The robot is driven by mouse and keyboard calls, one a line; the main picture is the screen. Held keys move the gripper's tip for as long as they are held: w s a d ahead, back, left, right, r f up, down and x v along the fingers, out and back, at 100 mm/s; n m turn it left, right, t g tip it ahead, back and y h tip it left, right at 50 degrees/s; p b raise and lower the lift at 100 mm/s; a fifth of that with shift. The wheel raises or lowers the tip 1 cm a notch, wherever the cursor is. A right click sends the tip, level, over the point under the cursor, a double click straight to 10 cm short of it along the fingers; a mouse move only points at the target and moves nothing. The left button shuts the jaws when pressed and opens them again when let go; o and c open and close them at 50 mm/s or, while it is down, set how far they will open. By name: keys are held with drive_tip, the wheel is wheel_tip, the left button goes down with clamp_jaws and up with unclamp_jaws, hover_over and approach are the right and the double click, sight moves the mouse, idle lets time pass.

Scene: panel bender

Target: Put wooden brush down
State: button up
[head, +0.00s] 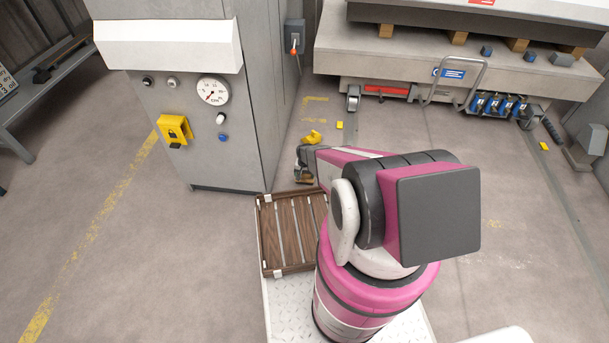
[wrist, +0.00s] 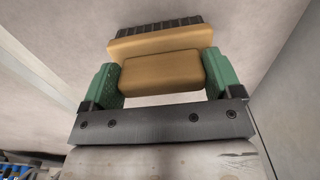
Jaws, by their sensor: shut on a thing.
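The wooden brush (wrist: 160,73) has a tan wooden body and dark bristles along its far edge. In the wrist view my gripper (wrist: 162,82) has its green fingers on both sides of the brush's block, shut on it. The grey floor shows behind the brush, and the brush appears clear of any surface. In the head view my gripper (head: 304,178) is small and partly hidden by my arm, just beyond the slatted wooden tray. A small brown part of the brush (head: 304,180) seems to show there.
The slatted wooden tray (head: 293,233) lies on my base's metal deck, left of my arm. A grey cabinet (head: 190,110) with a gauge stands at the left. A yellow object (head: 312,137) lies on the floor beyond my gripper. The machine (head: 450,50) stands at the back.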

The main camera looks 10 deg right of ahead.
drive_tip(key=shift+f, duration=0.1)
drive_tip(key=o, duration=0.6)
drive_tip(key=shift+o, duration=0.2)
wheel_tip(320, 180, up, 12)
drive_tip(key=s+r+n, duration=0.1)
drive_tip(key=s+r, duration=0.6)
drive_tip(key=r, duration=0.5)
drive_tip(key=s+r+n, duration=0.1)
drive_tip(key=s+r, duration=0.6)
drive_tip(key=r, duration=0.6)
drive_tip(key=s+r+n, duration=0.1)
drive_tip(key=s+r, duration=0.6)
drive_tip(key=r, duration=0.5)
drive_tip(key=shift+r+n, duration=0.3)
drive_tip(key=shift+r, duration=0.1)
